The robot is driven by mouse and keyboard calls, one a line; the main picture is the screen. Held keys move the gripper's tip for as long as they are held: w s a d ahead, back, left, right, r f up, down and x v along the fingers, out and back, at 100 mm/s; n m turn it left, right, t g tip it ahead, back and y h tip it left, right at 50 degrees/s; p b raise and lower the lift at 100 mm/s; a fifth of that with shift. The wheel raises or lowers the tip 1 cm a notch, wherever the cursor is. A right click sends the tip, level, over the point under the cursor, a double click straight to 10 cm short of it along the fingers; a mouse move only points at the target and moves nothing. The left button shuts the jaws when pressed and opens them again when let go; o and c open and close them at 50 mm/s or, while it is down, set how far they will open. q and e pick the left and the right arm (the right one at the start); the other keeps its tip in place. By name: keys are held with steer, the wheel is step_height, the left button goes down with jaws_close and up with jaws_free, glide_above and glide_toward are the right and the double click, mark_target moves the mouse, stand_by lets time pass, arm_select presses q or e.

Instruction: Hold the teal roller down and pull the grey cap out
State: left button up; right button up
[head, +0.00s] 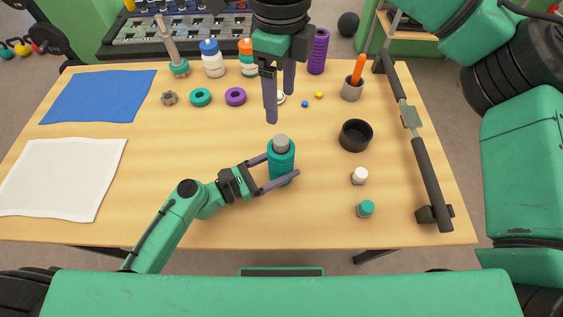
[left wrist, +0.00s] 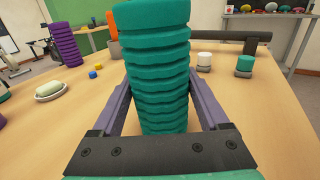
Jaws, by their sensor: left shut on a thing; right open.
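The teal roller (head: 281,168) stands upright on the wooden table. It is ridged, and it fills the middle of the left wrist view (left wrist: 158,75). The grey cap (head: 281,142) sits in the roller's top end; it does not show in the left wrist view. My left gripper (head: 282,165) is shut on the roller, one finger on each side. My right gripper (head: 280,108) is open and empty, pointing down, with its fingertips a little beyond the cap in the head view and apart from it.
A black bowl (head: 355,135), a white-topped piece (head: 359,176) and a teal-topped piece (head: 366,209) stand to the right. A long dark bar (head: 422,160) lies along the right edge. Rings, bottles and a purple roller (head: 317,52) are at the back.

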mark_target(281, 139)
step_height(281, 139, down, 12)
steer(key=shift+r+n, duration=0.1)
steer(key=shift+n, duration=0.9)
jaws_close()
steer(key=shift+r, duration=0.2)
stand_by(1.8)
steer(key=shift+r, duration=2)
